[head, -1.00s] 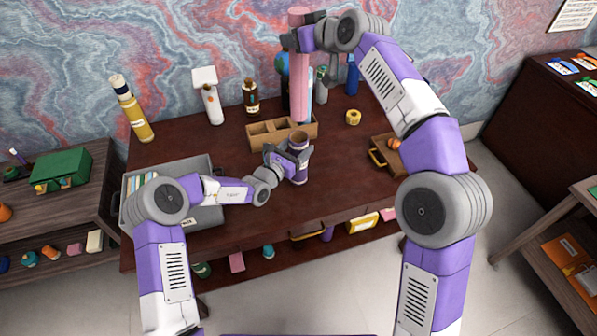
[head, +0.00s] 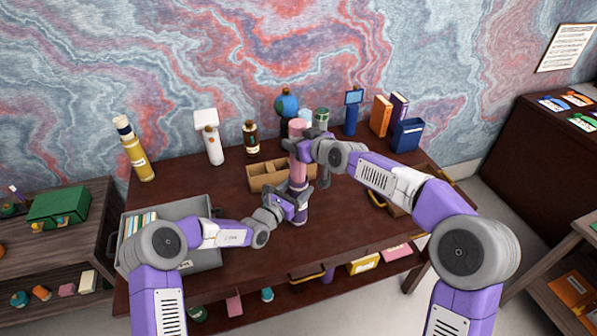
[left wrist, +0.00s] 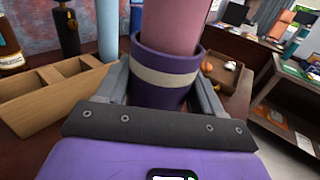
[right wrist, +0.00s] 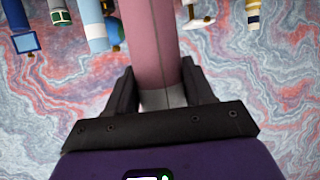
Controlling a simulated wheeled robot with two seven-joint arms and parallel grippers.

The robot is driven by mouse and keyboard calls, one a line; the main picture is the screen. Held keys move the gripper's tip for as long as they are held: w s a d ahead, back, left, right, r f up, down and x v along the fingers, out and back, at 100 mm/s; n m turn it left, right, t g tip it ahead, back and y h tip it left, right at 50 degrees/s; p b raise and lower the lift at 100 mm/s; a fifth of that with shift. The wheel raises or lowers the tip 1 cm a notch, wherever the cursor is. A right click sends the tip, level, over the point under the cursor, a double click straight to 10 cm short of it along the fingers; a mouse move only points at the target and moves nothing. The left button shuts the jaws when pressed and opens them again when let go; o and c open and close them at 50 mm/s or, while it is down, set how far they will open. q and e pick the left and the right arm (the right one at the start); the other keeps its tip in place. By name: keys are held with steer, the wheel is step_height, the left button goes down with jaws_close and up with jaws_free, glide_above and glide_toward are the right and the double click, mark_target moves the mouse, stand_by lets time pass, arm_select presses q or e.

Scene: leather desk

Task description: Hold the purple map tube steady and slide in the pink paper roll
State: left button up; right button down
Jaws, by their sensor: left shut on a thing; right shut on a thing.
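The purple map tube (head: 300,217) stands upright on the desk, with a pale band near its rim in the left wrist view (left wrist: 165,78). My left gripper (head: 287,207) is shut around it from the left. The pink paper roll (head: 298,174) stands upright above the tube; in the left wrist view its lower part (left wrist: 182,22) is inside the tube's mouth, and its lower end is hidden. My right gripper (head: 302,149) is shut on the roll near its top. The right wrist view also shows the roll (right wrist: 150,40) between the fingers.
A wooden divided box (head: 262,180) stands just left of and behind the tube. A grey bin (head: 205,257) is at the left, and a wooden tray (head: 400,208) at the right. Bottles and a globe (head: 287,106) line the back. The desk's front middle is clear.

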mark_target(302, 173)
step_height(302, 173, down, 11)
steer(key=shift+f, duration=0.1)
stand_by(0.3)
steer(key=shift+c, duration=2.1)
jaws_free()
steer(key=shift+f, duration=0.15)
